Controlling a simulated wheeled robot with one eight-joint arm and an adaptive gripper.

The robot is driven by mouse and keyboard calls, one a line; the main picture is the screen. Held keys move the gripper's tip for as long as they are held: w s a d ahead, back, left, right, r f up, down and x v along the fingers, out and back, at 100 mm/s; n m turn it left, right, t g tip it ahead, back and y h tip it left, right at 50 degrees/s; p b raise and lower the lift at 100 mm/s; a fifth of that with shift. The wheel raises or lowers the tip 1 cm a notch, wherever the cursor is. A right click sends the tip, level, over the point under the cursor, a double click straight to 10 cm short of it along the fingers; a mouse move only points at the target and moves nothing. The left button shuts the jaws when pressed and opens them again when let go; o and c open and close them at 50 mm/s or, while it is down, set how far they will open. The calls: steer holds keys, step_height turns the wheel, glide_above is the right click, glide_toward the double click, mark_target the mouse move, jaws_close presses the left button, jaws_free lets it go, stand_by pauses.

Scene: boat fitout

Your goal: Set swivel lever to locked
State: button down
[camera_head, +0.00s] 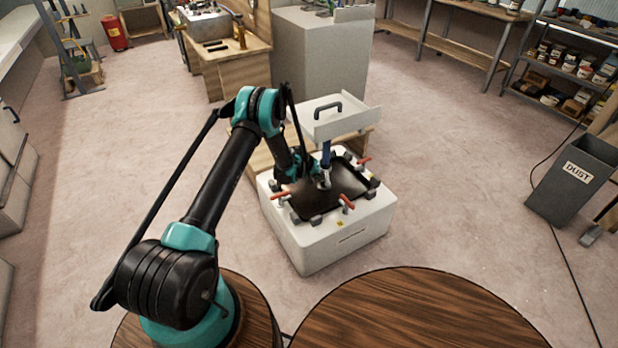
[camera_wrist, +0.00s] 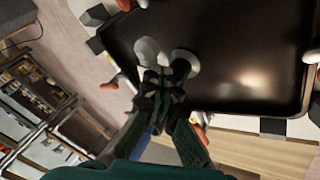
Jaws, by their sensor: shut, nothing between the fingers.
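Red-handled levers sit around a black tray-like panel (camera_head: 345,183) on a white box (camera_head: 325,245). One red lever (camera_head: 346,202) is at the near edge, another (camera_head: 284,198) at the left and a third (camera_head: 362,160) at the far right. I cannot tell which is the swivel lever or how it is set. My gripper (camera_wrist: 165,75) is shut and empty over the panel (camera_wrist: 225,45), beside a pale rounded piece (camera_wrist: 150,50). In the wrist view, a red lever end (camera_wrist: 112,84) shows left of the fingers. Contact cannot be told.
A blue upright piece (camera_head: 326,155) with a grey foot stands by my gripper. A pale tray-like piece with a dark handle (camera_head: 325,106) is just behind. A grey cabinet (camera_head: 325,55) stands farther back. Floor is clear left and right of the box; a dust bin (camera_head: 572,180) stands right.

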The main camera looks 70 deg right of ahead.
steer(key=shift+s, duration=0.5)
stand_by(0.3)
